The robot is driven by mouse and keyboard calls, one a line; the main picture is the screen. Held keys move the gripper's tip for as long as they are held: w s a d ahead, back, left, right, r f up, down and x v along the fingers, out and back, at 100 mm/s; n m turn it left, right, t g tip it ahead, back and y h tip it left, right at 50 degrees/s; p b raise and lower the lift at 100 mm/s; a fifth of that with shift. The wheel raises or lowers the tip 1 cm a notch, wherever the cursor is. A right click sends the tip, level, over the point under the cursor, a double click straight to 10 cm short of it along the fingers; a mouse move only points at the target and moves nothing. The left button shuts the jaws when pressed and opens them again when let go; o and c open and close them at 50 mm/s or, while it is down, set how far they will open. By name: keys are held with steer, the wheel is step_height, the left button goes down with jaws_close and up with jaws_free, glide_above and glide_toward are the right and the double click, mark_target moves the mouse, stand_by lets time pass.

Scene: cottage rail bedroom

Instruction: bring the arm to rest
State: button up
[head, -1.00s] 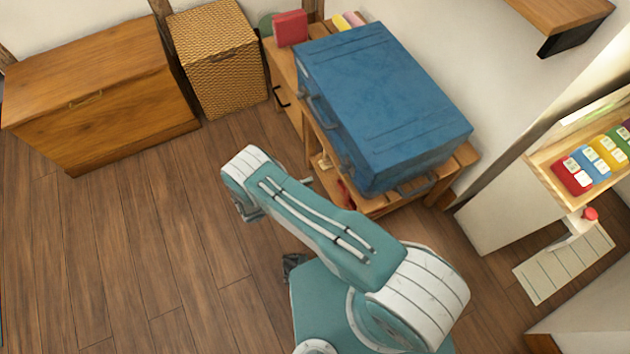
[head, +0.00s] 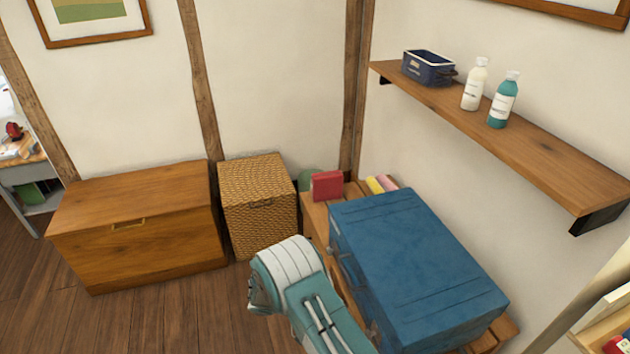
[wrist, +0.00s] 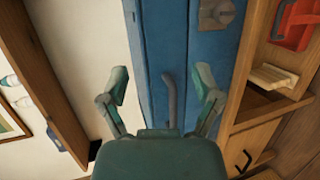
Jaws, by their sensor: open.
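My gripper (wrist: 162,100) is open in the wrist view, its two fingers spread apart with nothing held between them. Beyond the fingers is the side of a blue case (wrist: 205,60) with a grey handle and a metal latch. I cannot tell how far the fingers are from it. In the head view my teal and white arm (head: 318,305) is folded in front of the blue case (head: 415,265), and my gripper is hidden there. The case lies flat on a low wooden bench (head: 507,335).
A wooden chest (head: 140,225) and a wicker basket (head: 258,200) stand along the wall. A red box (head: 327,185) sits behind the case. A wall shelf (head: 540,150) holds a blue tin (head: 428,68) and two bottles. The floor (head: 150,320) at lower left is clear.

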steer(key=s+d+r+m+g+y, duration=0.1)
steer(key=d+r+y, duration=0.15)
steer(key=r, duration=0.55)
steer(key=s+d+r+y, duration=0.2)
steer(key=r+y, duration=0.1)
steer(key=r, duration=0.6)
steer(key=s+d+r+m+g+y, duration=0.1)
steer(key=d+r+y, duration=0.15)
steer(key=r, duration=0.55)
steer(key=s+d+r+t+y, duration=0.3)
steer(key=s+r+t+y, duration=0.3)
steer(key=s+r, duration=0.7)
steer(key=s+t, duration=0.1)
steer(key=s, duration=0.3)
steer(key=shift+s+d+r+n+y, duration=0.15)
steer(key=shift+s+r+n+y, duration=0.15)
steer(key=shift+s+r+n, duration=0.1)
